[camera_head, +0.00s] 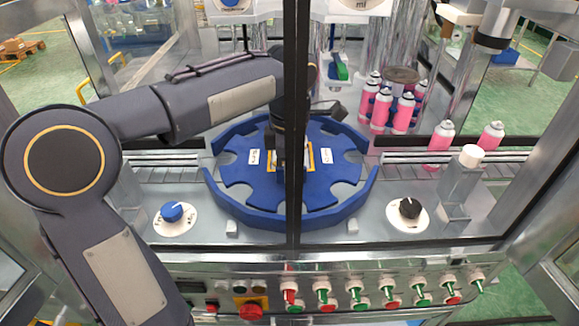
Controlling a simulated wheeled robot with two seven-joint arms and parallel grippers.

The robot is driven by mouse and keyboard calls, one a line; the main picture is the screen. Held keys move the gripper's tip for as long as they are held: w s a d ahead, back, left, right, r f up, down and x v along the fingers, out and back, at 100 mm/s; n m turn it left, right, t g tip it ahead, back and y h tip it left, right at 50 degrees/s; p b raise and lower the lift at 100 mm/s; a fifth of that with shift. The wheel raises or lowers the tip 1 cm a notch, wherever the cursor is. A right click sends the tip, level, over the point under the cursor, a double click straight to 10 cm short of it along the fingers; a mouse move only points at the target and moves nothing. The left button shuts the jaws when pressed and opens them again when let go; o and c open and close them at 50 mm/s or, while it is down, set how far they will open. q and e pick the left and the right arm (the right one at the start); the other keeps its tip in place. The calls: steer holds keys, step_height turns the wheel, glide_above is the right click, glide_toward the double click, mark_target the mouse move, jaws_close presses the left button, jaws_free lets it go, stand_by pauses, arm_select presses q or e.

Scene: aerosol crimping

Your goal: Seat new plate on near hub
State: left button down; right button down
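A blue notched star plate (235,173) with white labels and a yellow-edged middle lies flat, as far as I can see, inside a curved blue guide (255,217). Its middle is where the near hub would be, but the hub is hidden, so I cannot tell how the plate sits on it. My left arm reaches in from the left, and its gripper (279,160) points down at the middle of the plate. The dark vertical frame post covers part of this gripper, and its fingers cannot be made out. My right gripper is not in view.
The vertical post (297,120) stands in front of the plate. Pink aerosol cans (381,108) cluster at the back right, with others by the conveyor rail (440,140). A blue knob (171,211) and a black knob (409,208) flank the guide. A switch panel (340,290) runs along the front.

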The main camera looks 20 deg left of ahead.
arm_select(q)
steer(key=shift+f, duration=0.15)
steer(key=c, duration=1.4)
jaws_free()
step_height(320, 180, up, 8)
steer(key=shift+f+p, duration=0.1)
steer(key=shift+p, duration=0.55)
